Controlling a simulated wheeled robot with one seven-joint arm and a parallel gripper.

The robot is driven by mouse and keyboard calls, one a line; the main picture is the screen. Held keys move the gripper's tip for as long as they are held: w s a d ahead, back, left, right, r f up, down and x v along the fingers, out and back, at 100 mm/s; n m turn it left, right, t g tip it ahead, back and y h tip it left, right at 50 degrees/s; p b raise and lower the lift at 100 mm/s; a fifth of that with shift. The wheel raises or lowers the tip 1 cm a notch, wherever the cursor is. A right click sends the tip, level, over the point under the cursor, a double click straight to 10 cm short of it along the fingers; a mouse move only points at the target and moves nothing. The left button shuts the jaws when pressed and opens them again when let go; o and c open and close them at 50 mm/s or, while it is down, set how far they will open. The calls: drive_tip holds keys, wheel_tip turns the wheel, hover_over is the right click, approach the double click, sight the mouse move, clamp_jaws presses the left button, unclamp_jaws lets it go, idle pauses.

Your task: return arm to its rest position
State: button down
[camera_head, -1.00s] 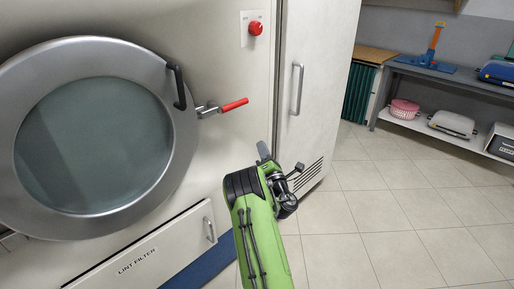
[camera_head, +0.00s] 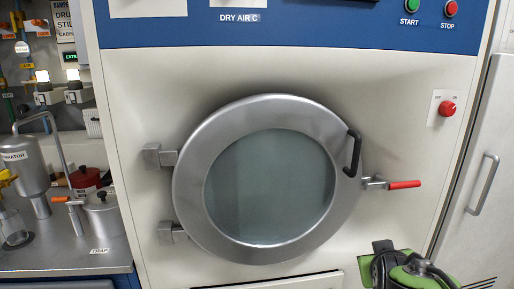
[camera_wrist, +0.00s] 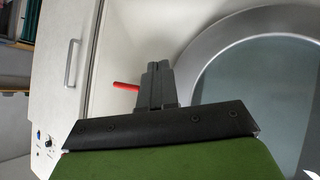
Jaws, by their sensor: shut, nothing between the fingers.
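My green arm shows at the lower right of the head view, with its dark gripper (camera_head: 382,247) at the bottom edge, below the red latch lever and in front of the machine. In the wrist view my gripper (camera_wrist: 157,68) has its two grey fingers together, with nothing between them. It points toward the machine front, between the white cabinet door and the round door. The rest of the arm is cut off by the frame.
The round machine door (camera_head: 188,205) appears closed. Its black handle (camera_head: 352,153) and red latch lever (camera_head: 404,184) stick out on the right. A tall white cabinet (camera_head: 490,130) stands at the right. A steel counter (camera_head: 70,262) with pots and a canister is at the left.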

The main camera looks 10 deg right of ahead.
drive_tip(key=s+a+f+n+g+y, duration=0.1)
drive_tip(key=s+a+f+g+y, duration=0.15)
drive_tip(key=s+a, duration=0.6)
drive_tip(key=s+a+f+n+g+y, duration=0.1)
drive_tip(key=s+a+f+y, duration=0.15)
drive_tip(key=s+a, duration=0.6)
wheel_tip(320, 180, up, 18)
drive_tip(key=d+p, duration=0.2)
drive_tip(key=p, duration=1.5)
drive_tip(key=shift+s, duration=0.2)
drive_tip(key=c, duration=1.8)
unclamp_jaws()
